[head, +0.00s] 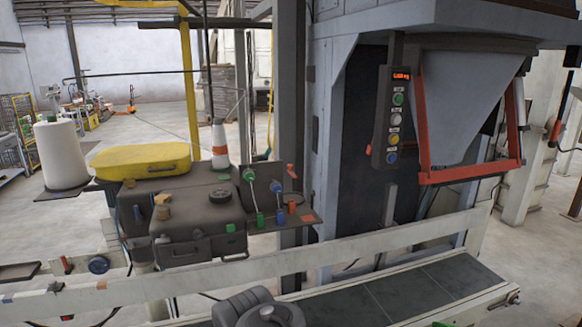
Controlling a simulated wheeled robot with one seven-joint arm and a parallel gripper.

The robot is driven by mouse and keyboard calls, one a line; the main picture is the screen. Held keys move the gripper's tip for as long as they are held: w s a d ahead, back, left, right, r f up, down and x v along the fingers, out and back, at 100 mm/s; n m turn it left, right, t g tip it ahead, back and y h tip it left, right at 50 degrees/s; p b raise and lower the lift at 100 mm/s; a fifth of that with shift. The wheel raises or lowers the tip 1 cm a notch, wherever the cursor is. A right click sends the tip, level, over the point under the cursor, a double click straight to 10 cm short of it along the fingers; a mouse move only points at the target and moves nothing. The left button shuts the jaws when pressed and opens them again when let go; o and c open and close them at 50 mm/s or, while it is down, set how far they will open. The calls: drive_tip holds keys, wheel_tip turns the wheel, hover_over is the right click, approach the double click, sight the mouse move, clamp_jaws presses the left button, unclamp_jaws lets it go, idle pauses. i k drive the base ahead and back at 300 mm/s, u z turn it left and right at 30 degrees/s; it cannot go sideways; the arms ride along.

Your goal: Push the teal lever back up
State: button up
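Three small levers stand in a row on a dark shelf (300,219) right of the grey machine box. One has a green knob (248,174) on a pale rod rising from a green base (259,219) and leaning left. The middle one has a blue knob (275,187) and a blue base (280,216). The right one has an orange-red knob (290,169) and an orange base (292,206). None is clearly teal; the green one is closest in colour. My gripper is not in view; dark grey rounded parts of my arm show at the bottom edge.
A pale rail (340,247) runs across in front of the levers, above a dark conveyor (400,292). A yellow case (141,161) and an orange-striped cone (220,143) stand behind. A button panel (394,117) hangs at the right.

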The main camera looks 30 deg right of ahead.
sight(263, 158)
drive_tip(key=k, duration=1)
drive_tip(key=z, duration=0.65)
drive_tip(key=i, duration=1.85)
drive_tip(key=u, duration=0.1)
